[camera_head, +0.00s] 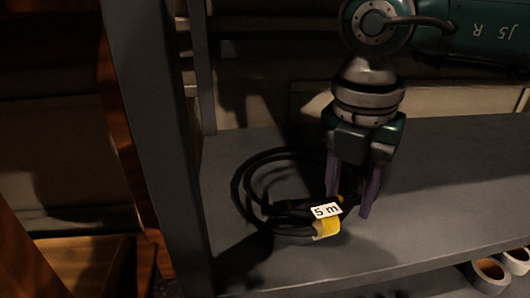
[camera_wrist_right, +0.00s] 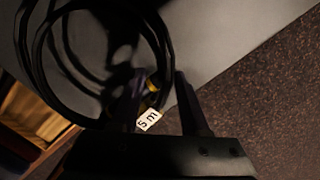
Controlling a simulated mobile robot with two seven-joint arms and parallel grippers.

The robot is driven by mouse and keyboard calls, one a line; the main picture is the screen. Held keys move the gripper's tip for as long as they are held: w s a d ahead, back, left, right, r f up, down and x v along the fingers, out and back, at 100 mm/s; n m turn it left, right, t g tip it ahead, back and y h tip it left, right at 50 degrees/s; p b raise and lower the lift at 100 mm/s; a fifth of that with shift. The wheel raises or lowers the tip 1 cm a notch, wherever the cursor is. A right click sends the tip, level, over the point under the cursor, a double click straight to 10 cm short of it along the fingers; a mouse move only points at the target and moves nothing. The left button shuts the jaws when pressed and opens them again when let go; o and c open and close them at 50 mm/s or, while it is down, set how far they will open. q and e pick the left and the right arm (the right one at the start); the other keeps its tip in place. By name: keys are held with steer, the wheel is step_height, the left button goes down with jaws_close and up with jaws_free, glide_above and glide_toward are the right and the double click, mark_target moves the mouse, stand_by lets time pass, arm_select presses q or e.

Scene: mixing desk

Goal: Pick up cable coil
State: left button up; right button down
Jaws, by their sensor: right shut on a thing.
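A black cable coil (camera_head: 246,192) lies on the grey shelf, with a yellow tie and a white tag (camera_head: 326,210) reading "5 m" at its right side. My right gripper (camera_head: 348,205) points down at the coil's right side, with its purple fingers shut on the coil near the tag. In the right wrist view, the coil (camera_wrist_right: 38,62) shows at upper left, and the right gripper (camera_wrist_right: 160,108) has its dark fingers either side of the tagged part. Shadow hides the exact contact. My left gripper is not in view.
The grey shelf (camera_head: 440,190) is clear to the right of my gripper. A grey upright post (camera_head: 160,130) stands to the left of the coil. Several rolls of tape (camera_head: 490,274) sit below the shelf's front edge at lower right.

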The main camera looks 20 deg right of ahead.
steer(key=s+a+p, duration=0.4)
steer(key=s+p, duration=0.1)
steer(key=s, duration=1)
steer(key=shift+s, duration=0.4)
